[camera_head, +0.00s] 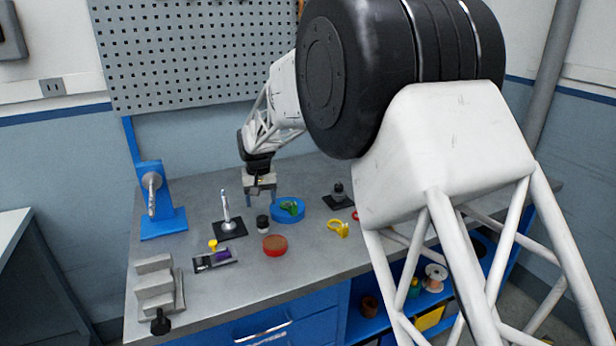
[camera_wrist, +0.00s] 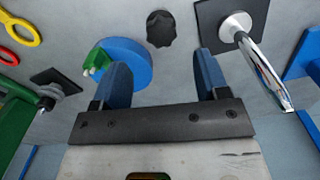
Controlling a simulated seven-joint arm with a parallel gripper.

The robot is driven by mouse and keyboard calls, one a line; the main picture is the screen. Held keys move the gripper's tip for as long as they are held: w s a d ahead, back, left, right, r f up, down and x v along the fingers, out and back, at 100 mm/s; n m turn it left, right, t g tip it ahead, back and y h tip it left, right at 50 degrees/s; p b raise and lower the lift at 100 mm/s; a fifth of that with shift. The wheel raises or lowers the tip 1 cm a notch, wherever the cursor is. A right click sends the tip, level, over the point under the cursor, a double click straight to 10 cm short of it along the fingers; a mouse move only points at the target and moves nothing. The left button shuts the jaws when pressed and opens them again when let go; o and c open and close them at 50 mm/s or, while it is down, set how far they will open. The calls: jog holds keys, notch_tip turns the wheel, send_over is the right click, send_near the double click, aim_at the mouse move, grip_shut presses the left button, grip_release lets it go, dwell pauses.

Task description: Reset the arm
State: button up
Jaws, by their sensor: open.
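My gripper (camera_head: 260,196) is above the grey workbench (camera_head: 330,255), with its blue fingers pointing down. In the wrist view my gripper (camera_wrist: 162,80) has its two blue fingers well apart, with nothing held between them. A blue round dish (camera_head: 288,211) with a green piece on it is just to the right of the fingers. It also shows in the wrist view, partly behind one finger (camera_wrist: 130,58). A black knob (camera_wrist: 161,28) lies beyond the gap between the fingertips. Whether the fingers touch anything cannot be told, but they look clear.
A silver post on a black base (camera_head: 229,222) stands left of my gripper. A blue stand (camera_head: 160,205) is at the far left. A red dish (camera_head: 275,245), yellow piece (camera_head: 339,229), grey stepped block (camera_head: 156,287) and black-based part (camera_head: 338,197) stand around. Behind is a pegboard (camera_head: 195,50).

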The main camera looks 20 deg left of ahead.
jog(key=shift+d, duration=0.1)
jog(key=s+d+r+m, duration=0.1)
jog(key=s+d+r, duration=0.3)
jog(key=d, duration=0.9)
jog(key=s+d+r+m+t, duration=0.15)
jog(key=d+r, duration=0.45)
jog(key=d, duration=0.6)
jog(key=s+d+r+m, duration=0.1)
jog(key=s+d+r, duration=0.35)
jog(key=d, duration=0.85)
jog(key=s+d+r+m, duration=0.2)
jog(key=s+d, duration=1.1)
jog(key=d, duration=0.2)
jog(key=s+d+f, duration=0.2)
jog(key=s+d, duration=0.2)
jog(key=s, duration=0.3)
jog(key=s+d+f+m+t, duration=0.1)
jog(key=s+d+f, duration=0.2)
jog(key=s, duration=0.5)
jog(key=shift+s+d, duration=0.3)
jog(key=shift+d, duration=0.6)
